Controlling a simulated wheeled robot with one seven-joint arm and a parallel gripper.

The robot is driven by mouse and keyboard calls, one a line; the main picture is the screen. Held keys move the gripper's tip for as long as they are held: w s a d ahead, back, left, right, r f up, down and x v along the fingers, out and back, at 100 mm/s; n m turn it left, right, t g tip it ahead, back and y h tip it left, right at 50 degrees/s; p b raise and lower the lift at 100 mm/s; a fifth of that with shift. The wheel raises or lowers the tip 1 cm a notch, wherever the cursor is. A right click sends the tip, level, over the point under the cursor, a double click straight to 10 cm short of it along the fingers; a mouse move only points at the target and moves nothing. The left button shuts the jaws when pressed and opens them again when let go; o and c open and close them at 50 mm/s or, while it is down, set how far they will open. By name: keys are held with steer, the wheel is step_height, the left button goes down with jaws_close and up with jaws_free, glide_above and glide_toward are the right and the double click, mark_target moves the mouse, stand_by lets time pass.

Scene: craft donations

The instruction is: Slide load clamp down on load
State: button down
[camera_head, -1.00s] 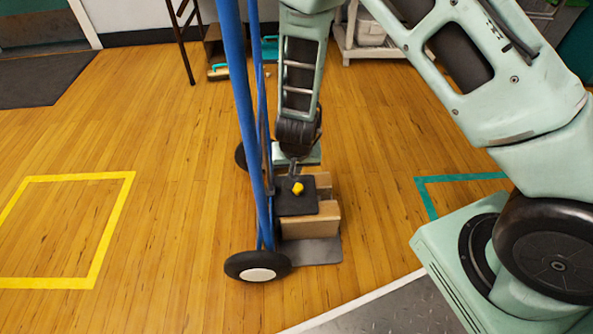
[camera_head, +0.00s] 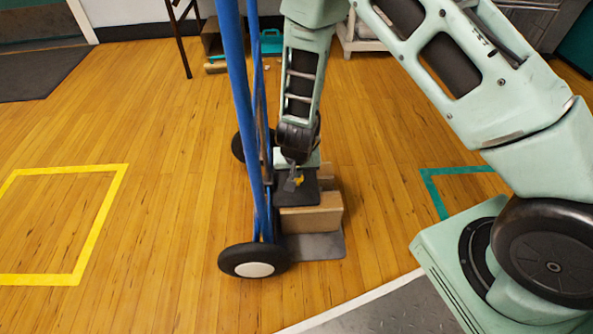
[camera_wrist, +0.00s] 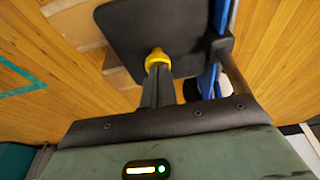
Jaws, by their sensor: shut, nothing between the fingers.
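The load clamp is a flat black plate (camera_head: 306,198) with a yellow knob (camera_head: 299,179) on top. It sits beside the blue hand truck (camera_head: 262,200), over a cardboard box (camera_head: 312,220) on the truck's toe plate. I cannot tell whether the plate presses on the box. My gripper (camera_head: 291,183) points down at the knob, its fingers partly covering it. In the wrist view, the shut fingers (camera_wrist: 159,76) end right at the knob (camera_wrist: 157,58), with nothing between them. The black plate (camera_wrist: 140,35) shows around it there. Contact with the knob is unclear.
A yellow floor outline (camera_head: 100,225) lies to the left and a teal one (camera_head: 430,185) to the right. A doormat (camera_head: 40,77) is at the far left. Bare wood floor surrounds the truck. A pale-edged metal-grey surface (camera_head: 390,310) lies at the front.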

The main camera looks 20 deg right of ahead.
mark_target(296, 194)
steer(key=shift+f, duration=0.1)
steer(key=shift+f+p, duration=0.2)
steer(key=shift+p, duration=0.3)
steer(key=shift+f, duration=0.3)
steer(key=shift+r+p, duration=0.65)
steer(key=p+v, duration=0.9)
steer(key=v, duration=0.4)
steer(key=shift+w+r, duration=0.35)
